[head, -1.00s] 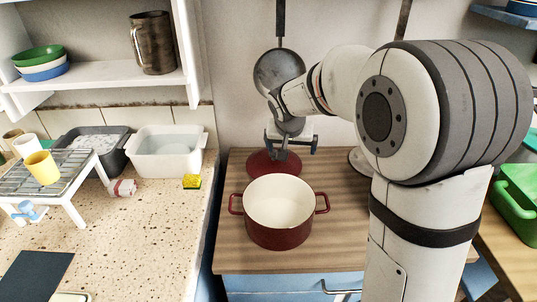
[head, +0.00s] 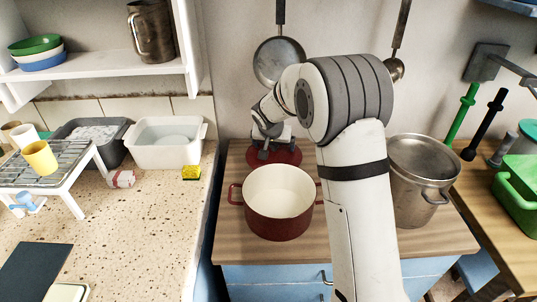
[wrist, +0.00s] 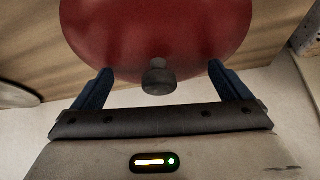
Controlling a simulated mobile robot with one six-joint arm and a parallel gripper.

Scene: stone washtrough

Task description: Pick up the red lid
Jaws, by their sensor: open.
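The red lid (head: 289,156) lies on the wooden counter behind the red pot in the head view. In the wrist view the lid (wrist: 150,30) fills the top, and its dark knob (wrist: 158,78) points towards me. My gripper (wrist: 160,74) is open, with one blue finger on each side of the knob and clear gaps to both. In the head view my gripper (head: 268,148) is over the lid and partly covers it. I cannot tell the exact height of the fingertips above the lid.
The open red pot (head: 278,228) stands just in front of the lid. A steel pot (head: 420,190) stands to the right, beyond my arm. A pan (head: 278,62) hangs on the wall behind.

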